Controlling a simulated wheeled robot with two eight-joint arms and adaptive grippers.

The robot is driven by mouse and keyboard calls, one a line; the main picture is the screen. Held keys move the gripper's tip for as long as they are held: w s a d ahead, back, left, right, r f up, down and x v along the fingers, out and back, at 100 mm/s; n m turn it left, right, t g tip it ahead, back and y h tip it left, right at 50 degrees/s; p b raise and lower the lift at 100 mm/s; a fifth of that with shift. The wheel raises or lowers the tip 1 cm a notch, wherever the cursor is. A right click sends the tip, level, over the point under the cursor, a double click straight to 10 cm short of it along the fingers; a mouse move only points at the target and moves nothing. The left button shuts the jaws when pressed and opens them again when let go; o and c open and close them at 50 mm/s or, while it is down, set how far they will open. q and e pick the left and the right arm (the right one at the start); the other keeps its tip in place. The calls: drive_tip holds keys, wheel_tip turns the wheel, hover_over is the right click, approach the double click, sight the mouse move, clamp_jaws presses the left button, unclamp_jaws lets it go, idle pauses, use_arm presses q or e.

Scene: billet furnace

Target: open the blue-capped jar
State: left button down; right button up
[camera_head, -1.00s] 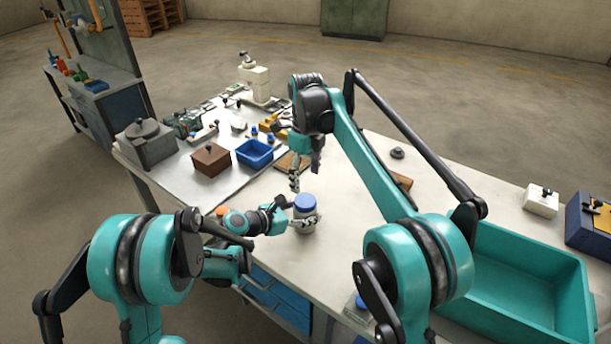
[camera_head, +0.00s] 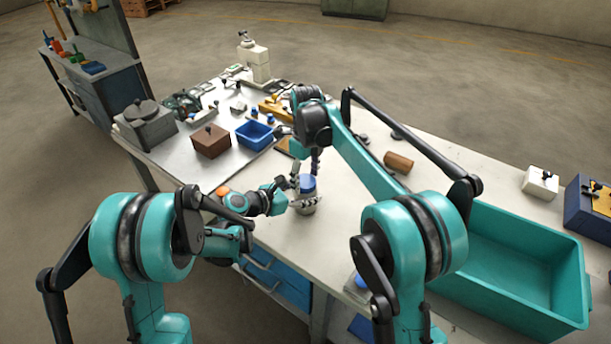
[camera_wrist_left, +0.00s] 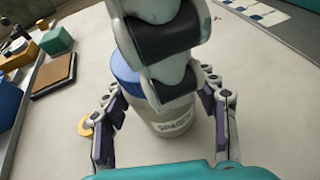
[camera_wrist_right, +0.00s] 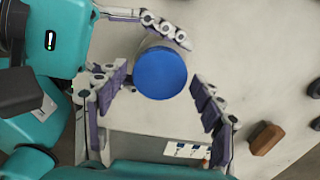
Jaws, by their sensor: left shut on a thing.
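The jar (camera_head: 303,210) is pale with a blue cap (camera_wrist_right: 160,72) and stands upright on the workbench. In the left wrist view, the jar's printed body (camera_wrist_left: 172,125) sits between the fingers of my left gripper (camera_wrist_left: 168,115), which is shut on it. In the head view, my left gripper (camera_head: 300,203) reaches it from the left. My right gripper (camera_head: 305,180) is above and at the cap. In the right wrist view its fingers (camera_wrist_right: 158,82) are spread open on either side of the cap, with visible gaps. In the left wrist view, the right fingers hide part of the cap.
A teal bin (camera_head: 520,270) stands at the right end of the bench. A blue tray (camera_head: 254,136), a brown box (camera_head: 211,142) and a grey machine (camera_head: 148,127) stand at the left. A brown cylinder (camera_head: 398,162) lies behind the right arm. Bare bench surrounds the jar.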

drive_tip(key=c, duration=0.9)
drive_tip(key=n, duration=1.7)
drive_tip(key=shift+n, duration=0.4)
drive_tip(key=n, duration=0.4)
drive_tip(key=shift+n, duration=0.3)
drive_tip(key=n, duration=0.7)
drive_tip(key=shift+r, duration=0.1)
drive_tip(key=n, duration=1.1)
drive_tip(key=shift+n, duration=0.4)
drive_tip(key=n, duration=1.2)
drive_tip(key=shift+n, duration=0.4)
drive_tip(key=shift+r, duration=0.2)
